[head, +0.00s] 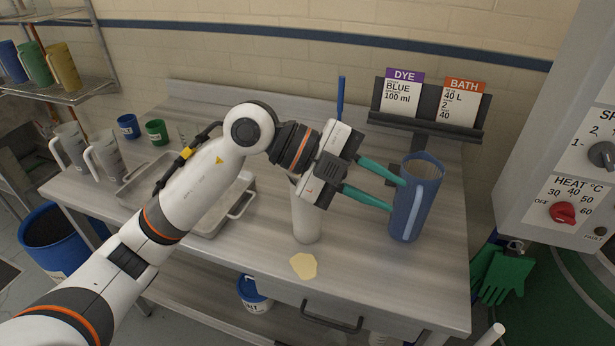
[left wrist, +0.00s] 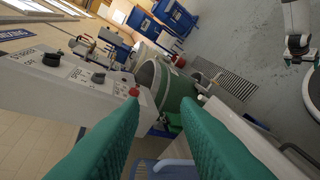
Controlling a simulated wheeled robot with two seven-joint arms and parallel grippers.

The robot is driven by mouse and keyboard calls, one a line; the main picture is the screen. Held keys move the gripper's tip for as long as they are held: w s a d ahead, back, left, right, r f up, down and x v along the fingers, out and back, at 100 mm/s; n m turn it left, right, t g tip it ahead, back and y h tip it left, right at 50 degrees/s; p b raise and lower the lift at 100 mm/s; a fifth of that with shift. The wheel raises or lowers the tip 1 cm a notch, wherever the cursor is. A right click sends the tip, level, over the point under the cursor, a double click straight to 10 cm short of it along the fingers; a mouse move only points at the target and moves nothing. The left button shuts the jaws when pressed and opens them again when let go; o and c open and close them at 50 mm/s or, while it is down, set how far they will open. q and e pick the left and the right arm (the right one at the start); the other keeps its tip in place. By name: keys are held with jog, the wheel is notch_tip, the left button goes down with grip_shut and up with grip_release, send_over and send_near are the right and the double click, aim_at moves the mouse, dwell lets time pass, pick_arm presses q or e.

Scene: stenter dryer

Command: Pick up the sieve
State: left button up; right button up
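I cannot make out a sieve for certain in either view. My left gripper (head: 397,195) is open, its two teal fingers apart with nothing seen between them. The fingertips point at the left side of a tall blue jug (head: 408,212) on the steel bench; I cannot tell whether they touch it. In the left wrist view the open fingers (left wrist: 162,110) fill the lower part, with a blue rim or handle (left wrist: 172,170) low between them. My right gripper is not clearly seen.
A white cylinder (head: 306,222) stands under my left gripper, partly hidden. A blue rod (head: 341,97) rises behind it. A cream patch (head: 303,265) lies at the bench front. The card stand (head: 425,125) is behind the jug. A steel tray (head: 215,222) and cups are left; the control panel (head: 565,195) is right.

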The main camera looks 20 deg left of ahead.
pick_arm(q)
jog(key=w+a+f+n+t+y, duration=0.1)
jog(key=w+a+n+t+y, duration=0.15)
jog(key=w+a+y, duration=0.4)
jog(key=n+y, duration=0.5)
send_near(295, 176)
jog(key=shift+t+y, duration=0.25)
jog(key=p+x, duration=0.4)
jog(key=x, duration=0.5)
jog(key=shift+d+f, duration=0.15)
jog(key=shift+f, duration=0.2)
jog(key=shift+w+f, duration=0.15)
jog(key=shift+f, duration=0.25)
jog(key=shift+c, duration=0.3)
grip_shut()
